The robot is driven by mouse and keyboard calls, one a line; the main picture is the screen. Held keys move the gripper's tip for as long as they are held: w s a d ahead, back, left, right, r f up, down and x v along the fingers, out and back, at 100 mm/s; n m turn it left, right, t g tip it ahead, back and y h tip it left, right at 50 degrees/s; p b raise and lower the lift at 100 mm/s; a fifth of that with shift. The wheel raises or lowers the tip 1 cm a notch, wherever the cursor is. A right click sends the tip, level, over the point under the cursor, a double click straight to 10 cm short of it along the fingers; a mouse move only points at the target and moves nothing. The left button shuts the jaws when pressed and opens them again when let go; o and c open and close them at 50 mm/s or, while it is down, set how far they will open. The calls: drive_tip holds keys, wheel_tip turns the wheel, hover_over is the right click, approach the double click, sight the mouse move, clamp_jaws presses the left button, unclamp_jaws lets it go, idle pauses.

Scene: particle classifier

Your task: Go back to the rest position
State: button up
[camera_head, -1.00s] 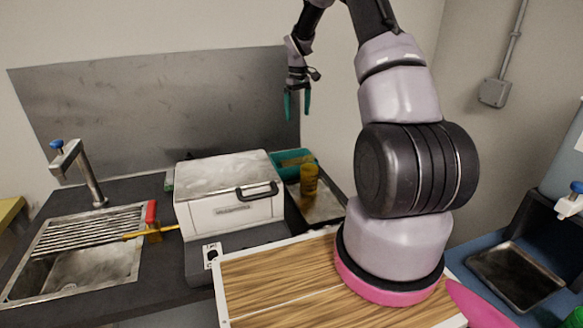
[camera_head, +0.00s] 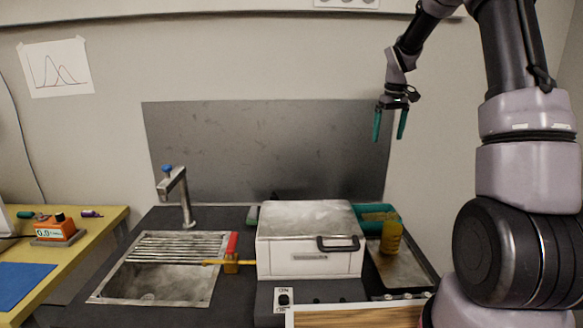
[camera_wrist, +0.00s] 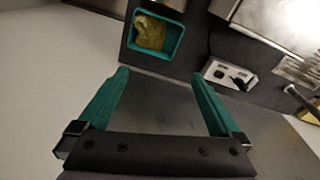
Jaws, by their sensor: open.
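My gripper (camera_head: 389,124) is raised in the air at the upper right of the head view, in front of the wall and the right end of the grey back panel. Its two teal fingers point down and stand apart with nothing between them. The wrist view shows the same open fingers (camera_wrist: 160,105) over a dark surface. Nothing touches them.
A white lidded box (camera_head: 310,262) stands on the dark counter, with a sink (camera_head: 150,290) and tap (camera_head: 178,195) to its left. A yellow table (camera_head: 112,222) is at far left.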

drive_tip(key=s+a+r+m+t, duration=0.1)
drive_tip(key=s+a+r+m, duration=0.15)
drive_tip(key=s+r, duration=0.5)
drive_tip(key=s+a+r+m+t, duration=0.1)
drive_tip(key=s+a+r+t, duration=0.15)
drive_tip(key=s+r, duration=0.45)
drive_tip(key=s+a+m+t+y, duration=0.1)
drive_tip(key=s+a, duration=0.1)
drive_tip(key=s, duration=0.8)
drive_tip(key=s+a+m+t+y, duration=0.1)
drive_tip(key=s+m, duration=0.1)
drive_tip(key=s, duration=0.7)
drive_tip(key=shift+s+a+f, duration=0.2)
drive_tip(key=shift+s+a, duration=0.15)
drive_tip(key=shift+s, duration=0.05)
drive_tip(key=shift+t, duration=0.25)
